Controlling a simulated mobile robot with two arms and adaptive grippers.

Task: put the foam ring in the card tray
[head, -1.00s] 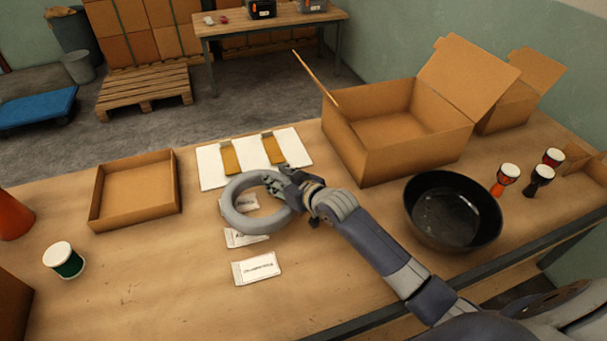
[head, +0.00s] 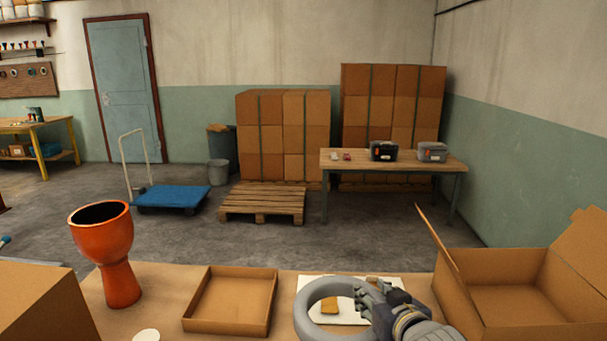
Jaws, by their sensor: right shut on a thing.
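The grey foam ring (head: 308,310) is near the bottom middle of the head view. My right gripper (head: 372,300) is shut on the ring's right side and holds it in front of a white sheet. The card tray (head: 190,320), a shallow open brown box, lies on the table to the left of the ring. The tray looks empty, and the ring is apart from it. My left gripper is not in view.
An orange goblet drum (head: 121,287) stands left of the tray, with a closed carton (head: 40,305) further left. A white drum top (head: 146,335) shows at the bottom edge. A large open carton (head: 490,300) stands right of my right gripper.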

